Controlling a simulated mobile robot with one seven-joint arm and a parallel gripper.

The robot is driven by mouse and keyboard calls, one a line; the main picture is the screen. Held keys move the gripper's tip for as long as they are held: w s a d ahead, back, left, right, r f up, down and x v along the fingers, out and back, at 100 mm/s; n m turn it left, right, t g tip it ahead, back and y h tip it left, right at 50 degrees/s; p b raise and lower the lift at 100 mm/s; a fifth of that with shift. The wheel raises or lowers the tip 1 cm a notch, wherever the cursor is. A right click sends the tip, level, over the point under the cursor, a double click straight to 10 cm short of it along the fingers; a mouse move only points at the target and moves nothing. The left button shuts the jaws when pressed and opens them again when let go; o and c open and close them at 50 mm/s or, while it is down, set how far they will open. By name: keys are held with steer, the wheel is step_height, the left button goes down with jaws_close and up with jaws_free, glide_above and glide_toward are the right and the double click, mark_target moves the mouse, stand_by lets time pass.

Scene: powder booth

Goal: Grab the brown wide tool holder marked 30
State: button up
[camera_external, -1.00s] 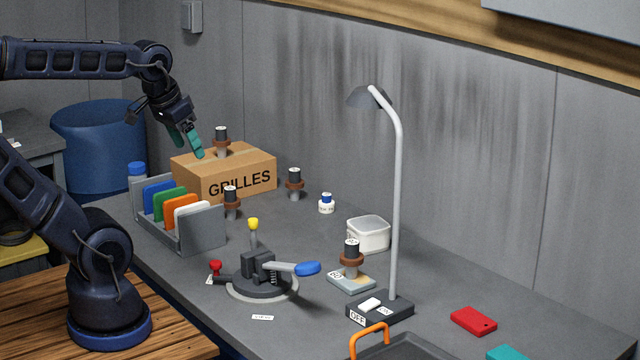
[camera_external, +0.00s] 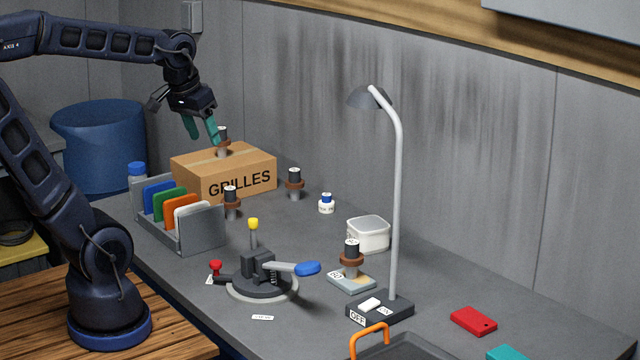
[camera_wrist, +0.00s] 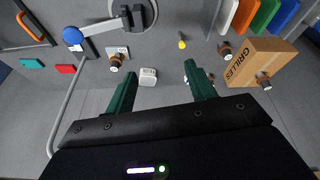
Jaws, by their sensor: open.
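Several tool holders, each with a black top and a brown ring, stand upright in the external view. One is on the GRILLES box (camera_external: 222,151), one on the table before the box (camera_external: 231,203), one right of the box (camera_external: 294,184), and one on a small plate (camera_external: 351,257). The number 30 is not readable on any, so I cannot tell which is marked 30. My gripper (camera_external: 204,136) is open and empty, its teal fingers over the box beside the holder there. In the wrist view its fingers (camera_wrist: 157,80) are spread apart.
A cardboard box (camera_external: 190,184) marked GRILLES stands at the back left. A rack (camera_external: 205,236) of coloured plates, a lever clamp (camera_external: 262,280), a lamp (camera_external: 397,200) and a white tub (camera_external: 369,238) stand on the table. A grey wall rises behind.

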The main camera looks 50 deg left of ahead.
steer(key=w+a+f+n+g, duration=0.1)
steer(key=w+a+f+n, duration=0.1)
steer(key=w+a+n, duration=0.5)
steer(key=n+g, duration=0.3)
steer(key=n, duration=0.2)
glide_toward(230, 188)
steer(key=shift+s+f, duration=0.2)
steer(key=shift+s, duration=0.15)
steer(key=shift+w+f, duration=0.2)
steer(key=shift+f, duration=4.95)
steer(key=shift+c, duration=0.4)
steer(key=c, duration=0.8)
